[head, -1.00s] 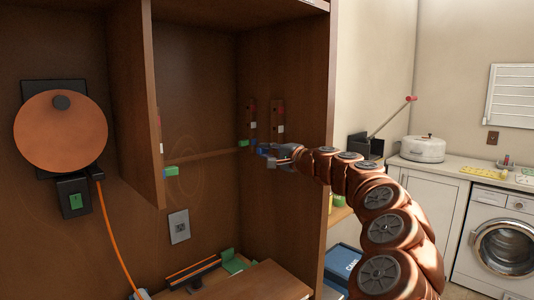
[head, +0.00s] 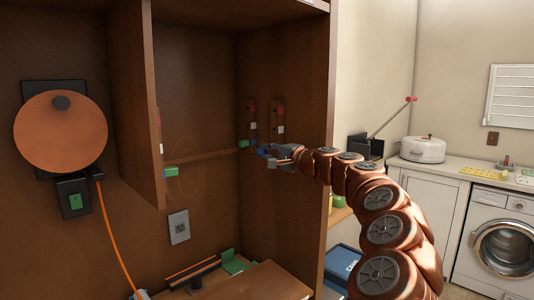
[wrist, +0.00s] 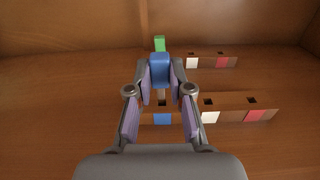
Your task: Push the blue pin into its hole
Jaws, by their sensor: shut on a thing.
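The blue pin (wrist: 160,71) is held between the two fingertips of my gripper (wrist: 160,75) in the wrist view. A pale shank shows below its blue head, in line with the dark hole above the blue mark (wrist: 162,119) on the near wooden strip. I cannot tell whether the tip is inside the hole or just over it. In the head view my gripper (head: 279,157) is at the cabinet's right inner wall, with the blue pin (head: 262,149) partly hidden at its tip.
The near strip also has open holes by a white mark (wrist: 209,117) and a red mark (wrist: 258,115). A green pin (wrist: 159,43) stands at the far strip, close beyond the blue pin. The cabinet's middle divider (head: 150,120) is to the left, with free space between.

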